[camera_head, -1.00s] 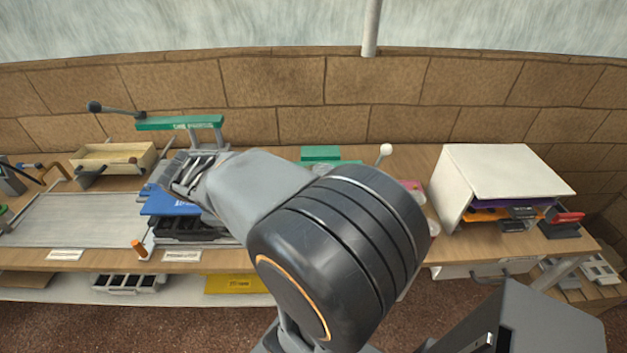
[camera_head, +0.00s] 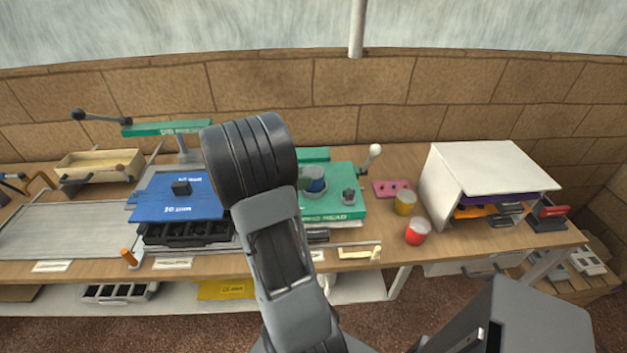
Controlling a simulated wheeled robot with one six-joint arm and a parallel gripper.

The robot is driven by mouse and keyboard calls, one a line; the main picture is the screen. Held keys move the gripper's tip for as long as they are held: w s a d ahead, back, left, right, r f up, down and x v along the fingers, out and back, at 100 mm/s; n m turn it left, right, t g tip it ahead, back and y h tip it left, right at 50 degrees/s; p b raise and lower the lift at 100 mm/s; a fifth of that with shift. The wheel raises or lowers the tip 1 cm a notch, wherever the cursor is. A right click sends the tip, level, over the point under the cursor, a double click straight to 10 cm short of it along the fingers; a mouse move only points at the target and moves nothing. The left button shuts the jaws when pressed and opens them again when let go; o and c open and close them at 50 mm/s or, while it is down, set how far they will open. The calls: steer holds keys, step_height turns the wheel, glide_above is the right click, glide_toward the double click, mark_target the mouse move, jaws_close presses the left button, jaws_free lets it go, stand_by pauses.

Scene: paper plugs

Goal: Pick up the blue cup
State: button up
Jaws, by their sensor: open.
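The blue cup (camera_head: 315,181) shows to the right of my arm's black ribbed joint, at the green-topped fixture (camera_head: 345,207). Its blue surface shows within a grey rim; I cannot tell whether that rim is a holder or part of the cup. The joint stands close to its left in the picture. My gripper is not visible; only my arm's joint and grey links show.
A yellow cup (camera_head: 405,202) and a red cup (camera_head: 417,231) stand right of the fixture, beside a pink plate (camera_head: 392,189). A white shelf box (camera_head: 490,168) stands farther right. A blue plate with a black knob (camera_head: 178,197) lies left. A white-knobbed lever (camera_head: 370,158) rises behind the fixture.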

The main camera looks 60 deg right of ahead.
mark_target(311, 172)
steer(key=shift+p+x, duration=0.4)
steer(key=shift+x, duration=2.6)
steer(key=shift+f, duration=0.2)
steer(key=shift+a, duration=0.1)
steer(key=c, duration=1)
steer(key=shift+r, duration=0.1)
